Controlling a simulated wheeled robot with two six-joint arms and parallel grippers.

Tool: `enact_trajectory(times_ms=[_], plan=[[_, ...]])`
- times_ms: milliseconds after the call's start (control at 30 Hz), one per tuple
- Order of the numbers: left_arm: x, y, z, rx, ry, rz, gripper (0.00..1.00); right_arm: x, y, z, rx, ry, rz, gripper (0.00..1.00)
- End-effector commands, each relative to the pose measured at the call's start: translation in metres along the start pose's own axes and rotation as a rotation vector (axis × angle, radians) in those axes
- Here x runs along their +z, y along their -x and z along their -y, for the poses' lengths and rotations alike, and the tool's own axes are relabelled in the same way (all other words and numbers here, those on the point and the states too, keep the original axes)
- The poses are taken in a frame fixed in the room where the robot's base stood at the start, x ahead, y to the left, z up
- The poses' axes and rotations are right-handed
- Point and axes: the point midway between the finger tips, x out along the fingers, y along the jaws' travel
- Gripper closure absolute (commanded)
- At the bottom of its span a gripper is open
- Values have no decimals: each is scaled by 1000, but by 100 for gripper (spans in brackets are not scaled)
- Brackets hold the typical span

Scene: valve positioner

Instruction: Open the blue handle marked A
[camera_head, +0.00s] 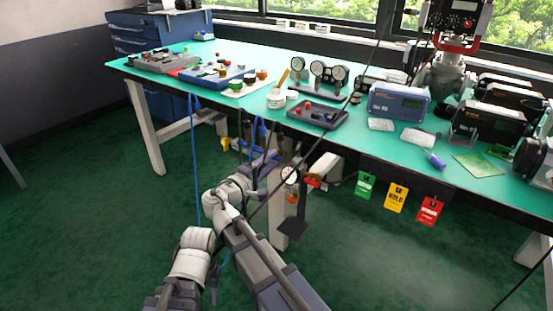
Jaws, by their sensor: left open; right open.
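Blue parts (263,154) and blue hoses show below the front edge of the table, behind my arms. I cannot make out which is the handle marked A; no letter is readable. Beside them, a fitting with a red part (312,183) sits by the table leg. My two arms (260,262) rise from the bottom of the view toward this area. My grippers are small and hard to separate from the dark fittings. Nothing can be seen held in them, and I cannot tell any contact with the blue parts.
The green-topped table (225,108) carries gauges (318,68), a grey tray (318,114) and a blue-grey instrument (399,101). Green, yellow and red tags (396,197) hang from its front edge. A blue drawer cabinet (150,32) stands behind. The green floor (80,235) at left is clear.

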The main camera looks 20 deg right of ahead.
Motion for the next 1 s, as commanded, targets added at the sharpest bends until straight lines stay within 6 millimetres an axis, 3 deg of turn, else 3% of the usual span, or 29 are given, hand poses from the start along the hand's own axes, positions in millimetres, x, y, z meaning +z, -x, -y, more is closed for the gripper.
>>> enact_trajectory(times_ms=[167, 533, 1000], plan=[[0, 0, 0, 0, 0, 0, 50, 0, 0, 0, 0, 0, 0, 60], [0, 0, 0, 0, 0, 0, 50, 0, 0, 0, 0, 0, 0, 100], [0, 0, 0, 0, 0, 0, 50, 0, 0, 0, -1, -2, 0, 100]])
